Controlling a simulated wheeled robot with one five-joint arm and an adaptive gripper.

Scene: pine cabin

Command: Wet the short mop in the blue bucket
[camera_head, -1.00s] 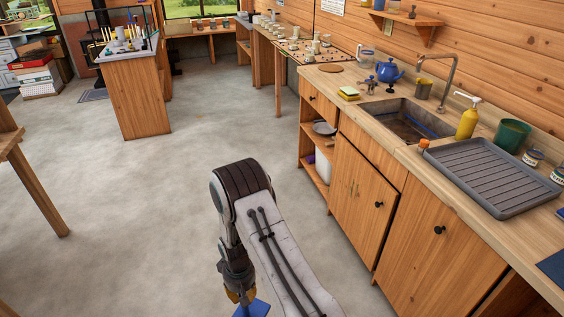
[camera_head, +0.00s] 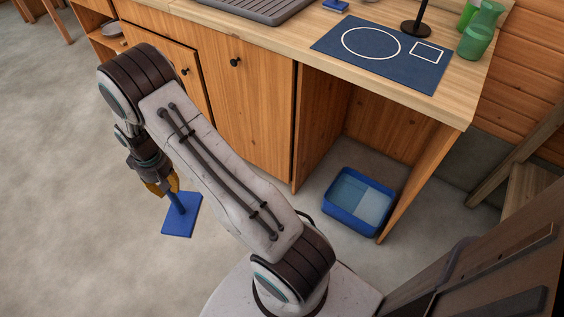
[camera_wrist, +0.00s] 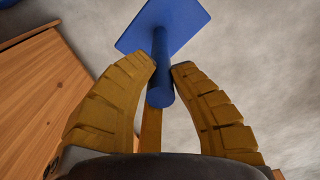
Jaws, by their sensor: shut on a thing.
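My gripper (camera_head: 163,188) is shut on the handle of the short mop (camera_head: 181,217), which has a flat blue square head and a blue stem. In the wrist view the mop's stem shows between the yellow fingers of my gripper (camera_wrist: 163,82), with the square head (camera_wrist: 178,22) beyond. The blue bucket (camera_head: 337,214) is a low rectangular tub on the floor in the open bay under the counter. Pale blue water shows inside it. The mop is well to the left of the bucket.
Cabinet doors (camera_head: 240,110) and a side panel (camera_head: 400,205) flank the bay. A wooden step (camera_head: 530,185) stands at right. Grey floor at left is clear.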

